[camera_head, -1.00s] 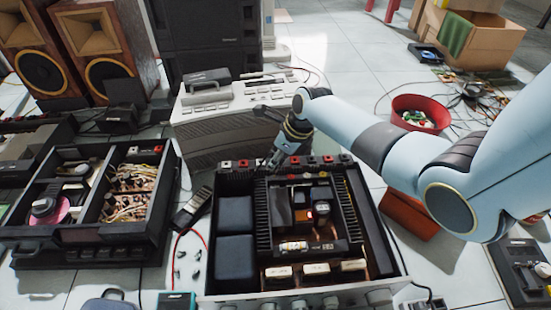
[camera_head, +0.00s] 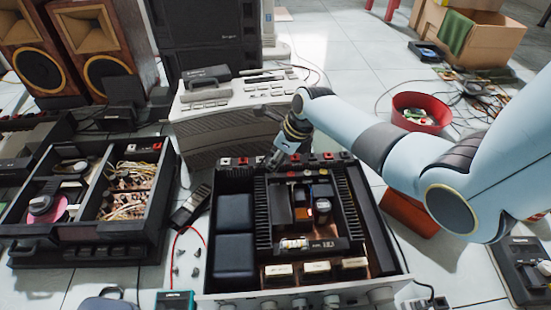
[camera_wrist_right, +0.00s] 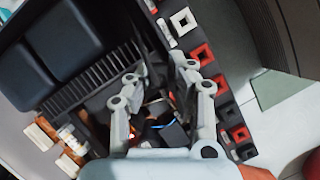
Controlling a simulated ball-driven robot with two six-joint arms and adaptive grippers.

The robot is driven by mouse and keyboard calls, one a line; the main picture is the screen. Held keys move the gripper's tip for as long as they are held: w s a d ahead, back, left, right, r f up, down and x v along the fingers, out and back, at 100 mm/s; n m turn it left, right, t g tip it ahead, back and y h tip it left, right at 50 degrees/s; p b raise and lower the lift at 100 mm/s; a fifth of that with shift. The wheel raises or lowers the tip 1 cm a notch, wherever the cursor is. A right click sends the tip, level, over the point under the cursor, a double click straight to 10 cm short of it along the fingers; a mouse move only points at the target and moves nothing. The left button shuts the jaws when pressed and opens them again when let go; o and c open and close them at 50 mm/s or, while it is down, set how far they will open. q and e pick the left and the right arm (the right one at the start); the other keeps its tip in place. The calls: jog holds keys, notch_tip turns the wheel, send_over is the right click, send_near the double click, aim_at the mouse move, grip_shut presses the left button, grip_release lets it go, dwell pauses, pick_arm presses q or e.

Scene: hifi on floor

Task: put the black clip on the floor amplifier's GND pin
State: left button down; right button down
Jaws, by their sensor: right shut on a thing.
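The floor amplifier (camera_head: 378,225) stands open in the middle of the head view, its circuit parts and dark blocks exposed. My right gripper (camera_head: 272,163) reaches down at its rear edge, close to the row of red, white and black terminals. In the right wrist view my right gripper (camera_wrist_right: 158,71) points at that rear edge, its two fingers a little apart on a small dark thing, seemingly the black clip, whose outline is lost against the dark chassis. The amplifier's heat sink (camera_wrist_right: 92,75) shows beside the fingers. I cannot make out the GND pin. My left gripper is out of view.
Another open black unit (camera_head: 85,255) stands at left. A grey ribbed device (camera_head: 225,140) sits right behind the amplifier. A red lead (camera_head: 176,245) and small loose parts lie left of it. A red bowl (camera_head: 395,106) is behind my right arm.

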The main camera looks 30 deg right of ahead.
dwell(0.4)
jog(key=shift+p, duration=0.8)
dwell(0.9)
jog(key=shift+f+b, duration=0.4)
jog(key=shift+f, duration=0.4)
dwell(0.9)
jog(key=c, duration=1.1)
grip_release()
jog(key=v, duration=1.2)
